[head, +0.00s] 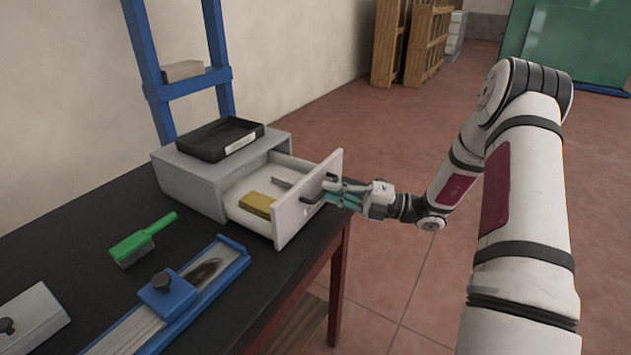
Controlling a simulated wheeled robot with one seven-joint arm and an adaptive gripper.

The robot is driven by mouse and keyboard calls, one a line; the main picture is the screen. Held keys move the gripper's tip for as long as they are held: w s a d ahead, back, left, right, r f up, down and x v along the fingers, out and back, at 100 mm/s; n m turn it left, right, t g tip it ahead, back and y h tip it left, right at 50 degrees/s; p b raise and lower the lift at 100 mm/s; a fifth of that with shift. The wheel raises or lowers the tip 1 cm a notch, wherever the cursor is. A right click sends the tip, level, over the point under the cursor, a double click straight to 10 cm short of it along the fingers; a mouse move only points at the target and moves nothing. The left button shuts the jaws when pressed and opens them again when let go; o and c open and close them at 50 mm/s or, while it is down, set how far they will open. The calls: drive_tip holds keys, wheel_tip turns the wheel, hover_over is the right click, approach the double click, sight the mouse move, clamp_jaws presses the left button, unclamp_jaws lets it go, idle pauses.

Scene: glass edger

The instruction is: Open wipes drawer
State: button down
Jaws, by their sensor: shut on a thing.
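The wipes drawer (292,222) is pulled well out of a grey cabinet (190,185) on the black-topped table. Its light front panel faces right and carries dark handles. Inside the drawer lie a yellow block (257,204) and a thin greyish piece beside a divider. My gripper (331,190) is at the drawer front, coming from the right, and is shut on a drawer handle. The fingers partly hide the handle, so the exact contact is hard to see.
A black tray (214,138) sits on the cabinet. A green brush (141,243), a blue clamp fixture (178,292) and a grey block (33,318) lie on the table (90,215). A blue frame (187,83) stands behind. Open tiled floor lies right of the table.

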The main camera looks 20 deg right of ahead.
drive_tip(key=shift+s+d, duration=0.6)
drive_tip(key=shift+s, duration=0.2)
drive_tip(key=c, duration=1.7)
unclamp_jaws()
drive_tip(key=v, duration=1.2)
drive_tip(key=shift+r, duration=0.1)
